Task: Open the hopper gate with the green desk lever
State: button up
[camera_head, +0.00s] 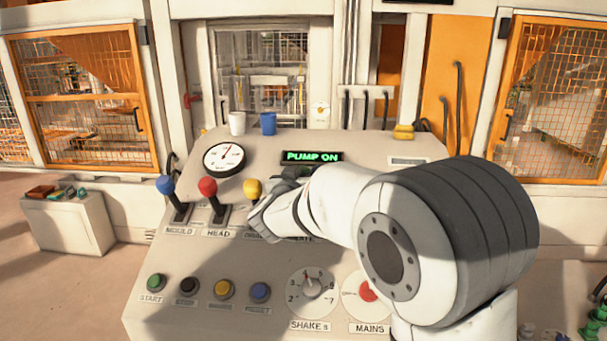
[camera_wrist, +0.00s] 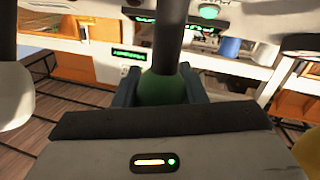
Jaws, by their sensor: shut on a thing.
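The green knob (camera_wrist: 163,88) of the desk lever sits between the two dark jaws of my gripper (camera_wrist: 164,92) in the wrist view, with the jaws closed against its sides. The lever's dark rod (camera_wrist: 168,38) shows beyond the knob. In the body camera view my own arm and wrist cover the green lever, and its label is mostly hidden. The hopper gate cannot be made out for certain in either view.
Blue (camera_head: 165,185), red (camera_head: 207,187) and yellow (camera_head: 253,188) levers stand left of my gripper, the yellow closest. A gauge (camera_head: 224,158), a "PUMP ON" display (camera_head: 312,156), a white cup (camera_head: 237,123) and a blue cup (camera_head: 268,123) are behind. Buttons and dials line the desk's front.

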grip_shut()
jog(key=shift+s+f+b, duration=0.3)
jog(key=shift+f+b, duration=0.05)
jog(key=shift+b, duration=0.75)
jog(key=s+m+t+h+b, duration=0.1)
jog(key=s+t+b, duration=0.3)
jog(key=b, duration=0.7)
jog(key=shift+s+a+b, duration=0.1)
jog(key=shift+s+b, duration=0.2)
jog(key=shift+s, duration=0.05)
jog(key=o, duration=1)
grip_release()
